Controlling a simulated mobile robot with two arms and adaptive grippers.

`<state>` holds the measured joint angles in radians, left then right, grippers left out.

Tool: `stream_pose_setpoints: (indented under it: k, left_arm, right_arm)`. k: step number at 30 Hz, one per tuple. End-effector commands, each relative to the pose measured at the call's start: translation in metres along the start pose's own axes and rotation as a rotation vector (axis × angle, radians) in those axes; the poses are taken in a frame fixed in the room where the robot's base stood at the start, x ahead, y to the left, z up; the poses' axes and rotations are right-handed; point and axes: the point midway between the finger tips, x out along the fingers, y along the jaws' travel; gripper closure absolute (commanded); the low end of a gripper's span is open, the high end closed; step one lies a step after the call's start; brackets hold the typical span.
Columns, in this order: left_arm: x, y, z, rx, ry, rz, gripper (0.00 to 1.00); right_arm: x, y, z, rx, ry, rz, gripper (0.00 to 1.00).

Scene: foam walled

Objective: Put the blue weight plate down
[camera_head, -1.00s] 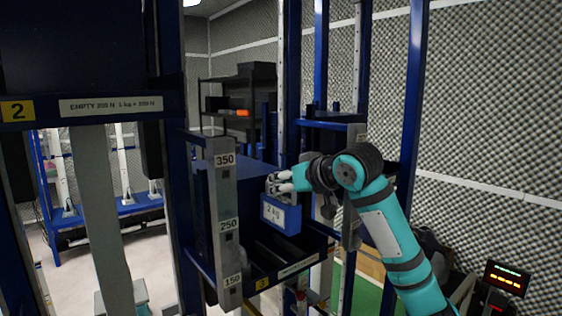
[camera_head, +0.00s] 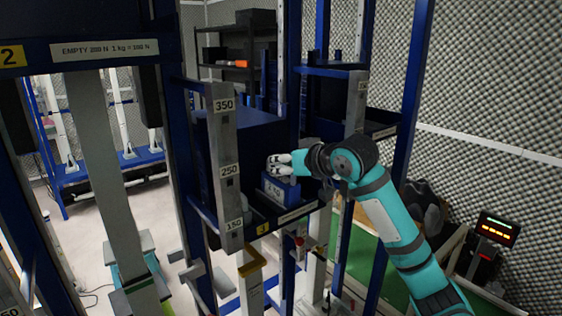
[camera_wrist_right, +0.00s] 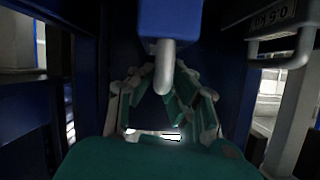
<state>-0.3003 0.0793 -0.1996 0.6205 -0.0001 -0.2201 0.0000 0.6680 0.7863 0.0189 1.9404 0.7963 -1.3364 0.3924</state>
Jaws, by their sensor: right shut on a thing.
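The blue weight plate (camera_head: 279,190), a block with a white 2 kg label, hangs under my right gripper (camera_head: 280,165) inside the blue rack frame. It is low, just above or on the tray (camera_head: 262,217) behind the front rail; I cannot tell whether it touches. In the right wrist view the blue block (camera_wrist_right: 170,18) is at the top. Its grey handle (camera_wrist_right: 165,70) reaches down between the fingers of my right gripper (camera_wrist_right: 160,90), which is shut on it. My left gripper is not in view.
A grey post (camera_head: 226,165) marked 350, 250 and 150 stands just left of the plate. A blue upright (camera_head: 292,80) stands behind. A similar rack bay (camera_head: 340,95) is to the right. A display (camera_head: 497,230) stands at the lower right.

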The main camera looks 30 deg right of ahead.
Motion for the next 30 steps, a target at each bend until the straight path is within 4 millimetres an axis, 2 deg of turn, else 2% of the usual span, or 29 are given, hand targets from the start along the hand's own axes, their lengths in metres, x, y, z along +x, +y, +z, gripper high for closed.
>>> stream_pose_setpoints:
  k: [1, 2, 7, 15, 19, 30]
  left_arm:
    - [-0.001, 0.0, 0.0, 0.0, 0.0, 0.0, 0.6]
    - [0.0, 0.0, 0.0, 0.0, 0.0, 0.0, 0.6]
    - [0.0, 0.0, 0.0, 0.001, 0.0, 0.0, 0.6]
    - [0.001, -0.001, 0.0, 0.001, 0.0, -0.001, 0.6]
    - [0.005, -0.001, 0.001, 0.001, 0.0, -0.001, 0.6]
    - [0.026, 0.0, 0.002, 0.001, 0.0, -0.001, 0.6]
  right_arm:
    - [-0.003, -0.001, -0.006, -0.001, 0.018, -0.003, 1.0]
    - [0.001, 0.0, 0.001, 0.001, -0.003, -0.001, 0.86]
    - [0.001, 0.0, 0.001, 0.001, -0.003, -0.001, 0.65]
    - [-0.001, 0.0, 0.001, 0.001, -0.002, 0.0, 0.65]
    - [-0.011, 0.001, 0.001, 0.0, -0.001, 0.001, 0.65]
    - [-0.085, 0.001, 0.002, -0.002, 0.001, 0.003, 0.65]
